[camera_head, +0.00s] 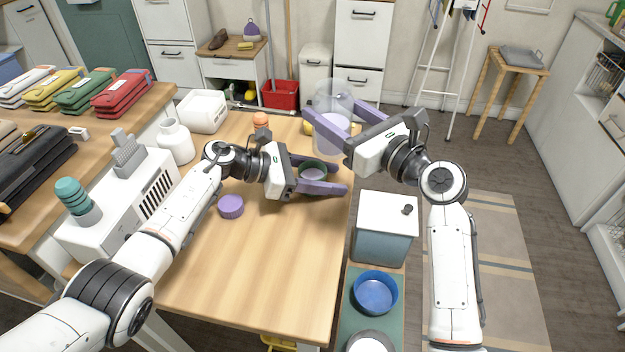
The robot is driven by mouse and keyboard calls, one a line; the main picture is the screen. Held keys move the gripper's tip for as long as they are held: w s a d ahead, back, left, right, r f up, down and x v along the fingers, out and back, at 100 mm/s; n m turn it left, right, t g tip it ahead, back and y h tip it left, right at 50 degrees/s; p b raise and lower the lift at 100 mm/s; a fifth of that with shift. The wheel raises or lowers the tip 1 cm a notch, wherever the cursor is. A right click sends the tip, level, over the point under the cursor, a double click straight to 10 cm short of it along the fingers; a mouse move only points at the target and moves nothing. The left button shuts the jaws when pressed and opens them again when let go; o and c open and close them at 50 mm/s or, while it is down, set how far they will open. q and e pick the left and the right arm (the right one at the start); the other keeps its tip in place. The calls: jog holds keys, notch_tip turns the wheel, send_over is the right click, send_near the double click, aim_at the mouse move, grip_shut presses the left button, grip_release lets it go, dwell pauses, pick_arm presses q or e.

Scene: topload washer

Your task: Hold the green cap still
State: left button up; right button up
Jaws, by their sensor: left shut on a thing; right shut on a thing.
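The green cap (312,167) is a round, dark green ring with a pale centre. My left gripper (335,180) is shut on it, its purple fingers on either side, above the wooden table near the right edge. A clear jar (333,92) with a whitish lower part is beyond it, at the table's far right corner. My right gripper (333,107) is shut on the jar, one finger on each side. The jar and the cap are apart. The jar's base is partly hidden by a finger, so I cannot tell whether it touches the table.
A purple lid (231,207) lies on the table (250,270), whose front is clear. An orange item (261,120) and a white bottle (174,143) stand farther back. A lidded blue-grey box (385,240) and a blue bowl (375,293) sit right of the table.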

aim_at(303, 169)
jog(key=shift+r, duration=0.3)
jog(key=shift+r, duration=1.9)
pick_arm(q)
jog(key=o, duration=1.1)
jog(key=shift+o, duration=0.3)
jog(key=o, duration=0.5)
jog(key=shift+s+a+r+p, duration=0.1)
jog(key=shift+a+r+p, duration=0.2)
jog(key=shift+a, duration=0.05)
pick_arm(e)
jog(key=shift+r, duration=0.25)
pick_arm(q)
jog(key=shift+r+p+v, duration=0.2)
jog(key=shift+p+v, duration=0.4)
jog(key=shift+v, duration=0.8)
jog(key=shift+r+p+v, duration=0.25)
jog(key=shift+p+v, duration=0.35)
jog(key=shift+v, duration=0.75)
jog(key=shift+d, duration=0.1)
pick_arm(e)
notch_tip(303, 169, up, 2)
jog(key=shift+r, duration=0.2)
